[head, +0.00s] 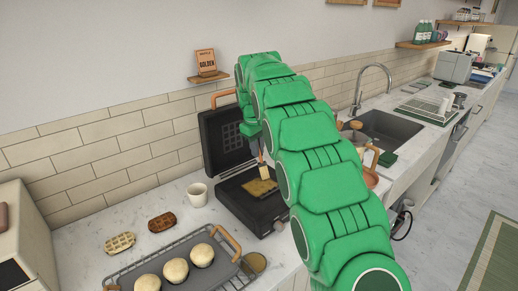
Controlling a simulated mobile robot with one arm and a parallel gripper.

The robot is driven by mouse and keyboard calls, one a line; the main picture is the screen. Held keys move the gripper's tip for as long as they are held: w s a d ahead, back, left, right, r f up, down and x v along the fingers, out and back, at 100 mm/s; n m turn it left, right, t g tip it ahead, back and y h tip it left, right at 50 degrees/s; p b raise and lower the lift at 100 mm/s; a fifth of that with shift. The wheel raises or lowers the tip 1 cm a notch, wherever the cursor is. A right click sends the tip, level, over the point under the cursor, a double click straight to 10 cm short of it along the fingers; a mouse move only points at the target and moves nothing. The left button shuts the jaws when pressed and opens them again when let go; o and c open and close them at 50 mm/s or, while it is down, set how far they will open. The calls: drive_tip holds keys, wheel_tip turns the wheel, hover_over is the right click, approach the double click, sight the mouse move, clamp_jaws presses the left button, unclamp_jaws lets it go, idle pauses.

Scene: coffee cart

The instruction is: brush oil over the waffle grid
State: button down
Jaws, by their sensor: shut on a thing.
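The waffle maker (222,140) stands open on the counter against the tiled wall, its dark lid raised with an orange handle on top. Its lower waffle grid (236,197) faces up, with a yellowish patch on it. My green arm reaches over from the right and partly hides the iron's right side. My gripper (261,158) points down above the lower grid and is shut on the brush (264,173). The pale brush end is low at the grid; I cannot tell whether it touches. The brush's handle is mostly hidden by the gripper.
A white mug (197,194) stands left of the iron. A rack with a dark tray (150,266) of round pale buns is in front. Two waffles (120,243) lie on the counter. The sink (395,130) and tap are beyond my arm.

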drive_tip(key=shift+s+d, duration=0.5)
drive_tip(key=shift+s, duration=0.05)
drive_tip(key=shift+r, duration=3.95)
